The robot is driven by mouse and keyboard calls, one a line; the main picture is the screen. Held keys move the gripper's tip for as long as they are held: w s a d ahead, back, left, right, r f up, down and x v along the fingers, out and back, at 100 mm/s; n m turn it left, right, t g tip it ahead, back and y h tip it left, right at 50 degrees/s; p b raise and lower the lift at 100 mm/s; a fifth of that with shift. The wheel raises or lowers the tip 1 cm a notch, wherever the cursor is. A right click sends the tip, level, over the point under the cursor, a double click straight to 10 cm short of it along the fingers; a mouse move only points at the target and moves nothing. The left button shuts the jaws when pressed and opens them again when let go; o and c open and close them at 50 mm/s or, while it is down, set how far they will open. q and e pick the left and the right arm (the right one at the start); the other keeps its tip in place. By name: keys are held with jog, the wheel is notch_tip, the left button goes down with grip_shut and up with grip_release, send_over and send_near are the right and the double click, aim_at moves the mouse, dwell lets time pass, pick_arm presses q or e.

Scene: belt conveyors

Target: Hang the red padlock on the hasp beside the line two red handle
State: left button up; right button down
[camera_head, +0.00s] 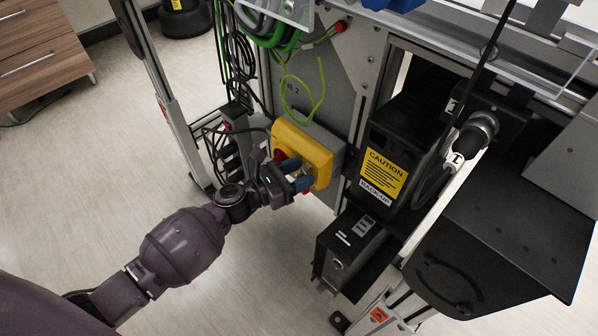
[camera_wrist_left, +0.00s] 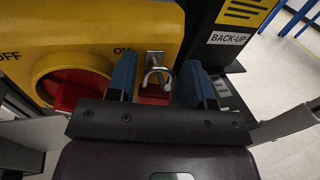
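The yellow switch box (camera_head: 318,152) hangs on the grey panel; its red rotary handle (camera_wrist_left: 75,88) shows in the left wrist view between OFF and ON. A small metal hasp (camera_wrist_left: 154,58) sits right of the handle, by the ON mark. The red padlock (camera_wrist_left: 153,96) is below it, its shackle upright at the hasp; I cannot tell for sure whether the shackle passes through. My left gripper (camera_head: 297,174) is in front of the box. Its blue fingers stand apart on either side of the padlock, with gaps showing. The fingers partly hide the box front. My right gripper is not in view.
A black unit with a CAUTION label (camera_head: 385,172) and a BACK-UP label stands close right of the box. A smaller black box (camera_head: 345,250) sits below it. Green and black cables (camera_head: 300,95) hang above and left. The floor at lower left is free.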

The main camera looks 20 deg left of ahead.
pick_arm(q)
jog(key=shift+o, duration=0.7)
jog(key=p+v, duration=0.1)
jog(key=v, duration=0.9)
jog(key=shift+s+a, duration=0.25)
jog(key=shift+s, duration=0.05)
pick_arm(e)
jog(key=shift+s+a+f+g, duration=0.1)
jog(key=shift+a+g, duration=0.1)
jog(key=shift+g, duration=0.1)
